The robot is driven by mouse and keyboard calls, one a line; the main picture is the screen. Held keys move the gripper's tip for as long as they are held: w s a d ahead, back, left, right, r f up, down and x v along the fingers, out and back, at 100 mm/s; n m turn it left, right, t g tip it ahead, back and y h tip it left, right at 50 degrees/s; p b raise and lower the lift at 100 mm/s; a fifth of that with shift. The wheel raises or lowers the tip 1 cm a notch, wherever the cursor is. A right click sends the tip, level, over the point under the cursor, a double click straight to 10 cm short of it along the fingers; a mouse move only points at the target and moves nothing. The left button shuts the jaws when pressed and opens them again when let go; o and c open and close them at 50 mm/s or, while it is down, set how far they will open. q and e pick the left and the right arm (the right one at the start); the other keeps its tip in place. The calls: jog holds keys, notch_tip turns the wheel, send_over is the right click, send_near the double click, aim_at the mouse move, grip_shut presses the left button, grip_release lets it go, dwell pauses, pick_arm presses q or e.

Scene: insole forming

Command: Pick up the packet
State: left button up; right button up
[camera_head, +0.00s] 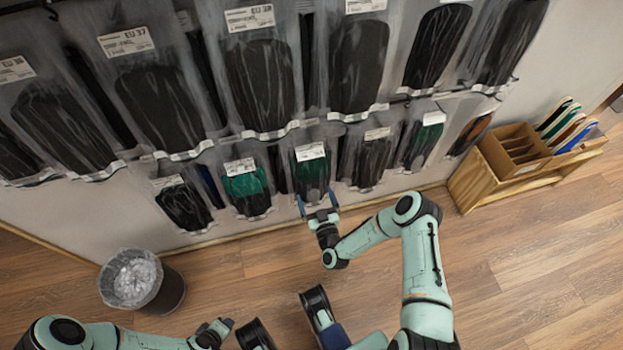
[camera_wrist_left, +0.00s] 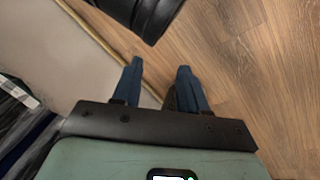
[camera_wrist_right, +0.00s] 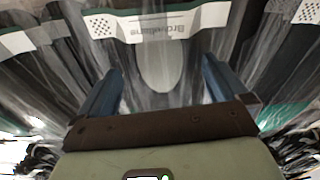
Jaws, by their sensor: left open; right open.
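Clear packets with dark insoles hang on the wall in two rows in the head view. In the lower row, a green-and-black packet (camera_head: 312,172) hangs right in front of my right gripper (camera_head: 319,205). In the right wrist view, the open fingers of my right gripper (camera_wrist_right: 162,85) stand on either side of a packet (camera_wrist_right: 160,65) with a white label strip; I cannot tell whether they touch it. My left gripper (camera_head: 222,325) is low at the left in the head view. In the left wrist view its fingers (camera_wrist_left: 158,80) are apart with nothing between them.
A bin with a clear liner (camera_head: 132,278) stands on the floor at left. A wooden rack (camera_head: 480,175) with colored insoles stands against the wall at right. Neighboring packets (camera_head: 245,185) hang close on both sides. The wood floor between is clear.

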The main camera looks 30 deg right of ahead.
jog(key=shift+w, duration=0.15)
jog(key=c, duration=1.1)
jog(key=shift+r, duration=0.15)
